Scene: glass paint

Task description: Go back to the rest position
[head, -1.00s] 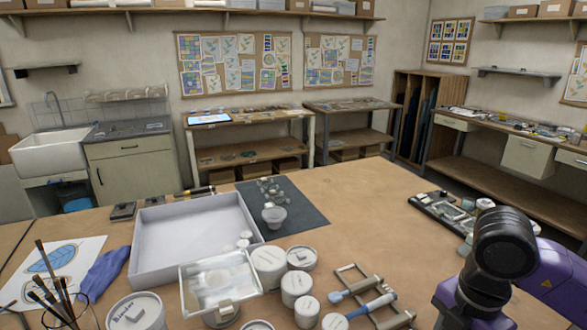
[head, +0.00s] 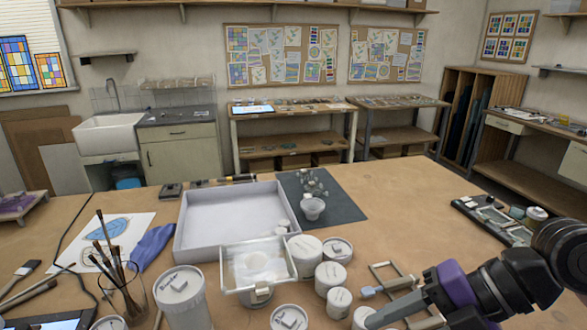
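My arm enters from the right edge in the head view, with black joints and a purple band, and slants down to the left over the near right part of the table. My gripper (head: 392,312) is at its lower left end, close to the bottom edge, beside several white lidded jars (head: 333,274) and a small metal frame with a blue-handled tool (head: 388,286). Its fingertips are too small and dark to tell if they are open or shut. I see nothing clearly held in it.
A white tray (head: 186,240) and a dark mat (head: 343,209) with a small bowl (head: 313,208) lie mid-table. A brush glass (head: 122,300) stands at left. A dark tray with glass pieces (head: 490,220) lies at right. The wooden table (head: 405,205) between mat and dark tray is clear.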

